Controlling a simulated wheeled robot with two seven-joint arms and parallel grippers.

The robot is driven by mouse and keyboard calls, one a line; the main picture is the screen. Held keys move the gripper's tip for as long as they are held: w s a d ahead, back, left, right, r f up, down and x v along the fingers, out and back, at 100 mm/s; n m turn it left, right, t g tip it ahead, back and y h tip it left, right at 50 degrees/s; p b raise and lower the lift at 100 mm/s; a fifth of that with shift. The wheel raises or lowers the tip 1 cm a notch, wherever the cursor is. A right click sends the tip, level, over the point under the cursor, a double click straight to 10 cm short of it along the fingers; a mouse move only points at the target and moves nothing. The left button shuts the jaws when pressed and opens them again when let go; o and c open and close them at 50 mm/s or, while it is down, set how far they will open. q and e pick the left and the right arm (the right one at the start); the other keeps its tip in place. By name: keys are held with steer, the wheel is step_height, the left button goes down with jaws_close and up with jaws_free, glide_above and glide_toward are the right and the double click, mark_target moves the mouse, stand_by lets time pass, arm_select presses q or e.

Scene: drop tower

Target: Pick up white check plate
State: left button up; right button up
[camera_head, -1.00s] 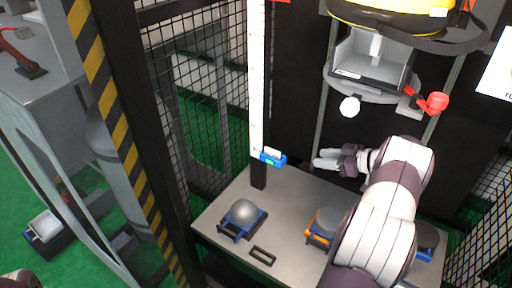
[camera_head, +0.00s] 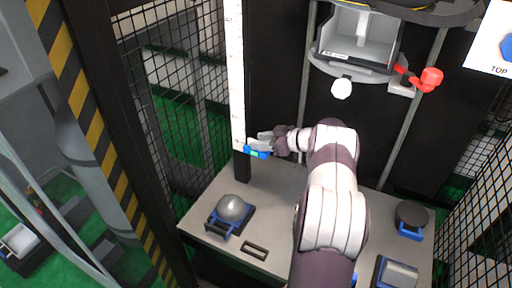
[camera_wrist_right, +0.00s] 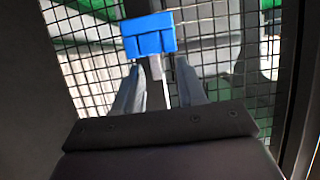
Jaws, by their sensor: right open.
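A small blue holder (camera_head: 257,153) sits on the tall white scale post (camera_head: 236,70) in the head view. A small white piece (camera_head: 251,144) shows just above the blue part; it may be the white check plate, but my fingers partly cover it. My right gripper (camera_head: 262,141) is right at the holder, coming from the right. In the right wrist view its two fingers (camera_wrist_right: 158,85) are apart, with the blue holder (camera_wrist_right: 149,36) just beyond their tips. I cannot tell whether the fingers touch the plate. My left gripper is out of view.
The grey table (camera_head: 285,200) carries a metal ball on a blue cradle (camera_head: 231,212), a black frame (camera_head: 255,250), a dark round weight (camera_head: 410,215) and a grey block (camera_head: 397,273). Mesh fence (camera_head: 180,90) stands behind the post.

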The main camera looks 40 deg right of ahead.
steer(key=shift+s+r, duration=0.1)
steer(key=shift+c, duration=0.6)
jaws_close()
step_height(320, 180, up, 5)
steer(key=shift+f+p, duration=0.2)
steer(key=shift+p, duration=0.65)
steer(key=a+r+p+v, duration=0.1)
steer(key=a+p+v, duration=0.1)
steer(key=v, duration=1.1)
steer(key=shift+s+r, duration=0.15)
steer(key=shift+s, duration=0.05)
